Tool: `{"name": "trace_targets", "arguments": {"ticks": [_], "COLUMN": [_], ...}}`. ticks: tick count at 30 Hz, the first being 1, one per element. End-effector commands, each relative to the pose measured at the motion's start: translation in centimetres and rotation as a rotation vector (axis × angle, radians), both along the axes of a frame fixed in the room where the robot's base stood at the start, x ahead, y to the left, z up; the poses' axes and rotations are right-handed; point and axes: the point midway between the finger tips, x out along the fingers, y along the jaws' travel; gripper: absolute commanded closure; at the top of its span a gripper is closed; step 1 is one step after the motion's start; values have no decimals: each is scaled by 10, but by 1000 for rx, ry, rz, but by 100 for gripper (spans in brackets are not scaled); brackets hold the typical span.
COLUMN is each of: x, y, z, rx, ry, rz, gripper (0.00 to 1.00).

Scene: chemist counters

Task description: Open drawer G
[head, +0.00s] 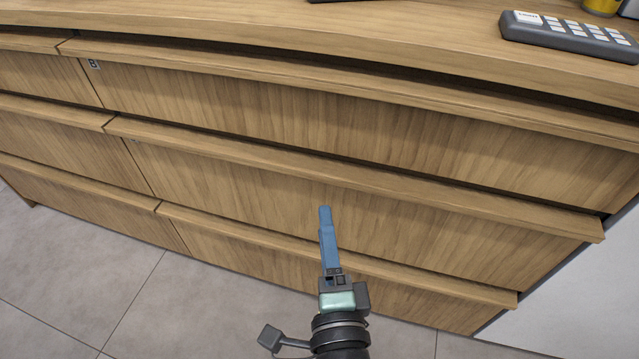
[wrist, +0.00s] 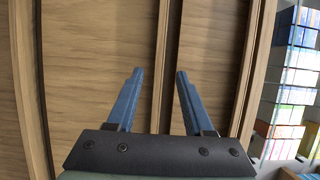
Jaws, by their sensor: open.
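A wooden counter front holds two columns of stacked drawers with long overhanging lips. A small label (head: 94,64) marks the upper drawer (head: 300,115) of the right column; its letter is too small to read. The middle drawer (head: 270,195) and bottom drawer (head: 250,258) of that column look shut. I cannot tell which is drawer G. My gripper (head: 325,210) has blue fingers and stands in front of the middle drawer. In the wrist view my gripper (wrist: 160,73) is open, with a drawer lip (wrist: 168,45) running between its fingers' directions; contact cannot be told.
The countertop (head: 330,22) overhangs the drawers and carries a dark keypad-like device (head: 568,36) at the right. Grey floor tiles (head: 70,275) lie free at lower left. In the wrist view, shelves with colourful boxes (wrist: 295,80) stand at the right.

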Motion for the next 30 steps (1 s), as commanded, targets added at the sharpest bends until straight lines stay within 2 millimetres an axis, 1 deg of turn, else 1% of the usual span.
{"name": "trace_targets", "arguments": {"ticks": [1, 9, 15, 21, 29, 30], "x": [10, 55, 79, 89, 90, 90], "y": [0, 4, 6, 7, 7, 7], "z": [1, 0, 0, 0, 0, 0], "rx": [-2, -4, -4, -4, -3, -3], "ry": [-3, -2, -1, 0, 1, 1], "rz": [-1, 1, 1, 0, 1, 1], "gripper": [48, 48, 48, 48, 48, 52]}}
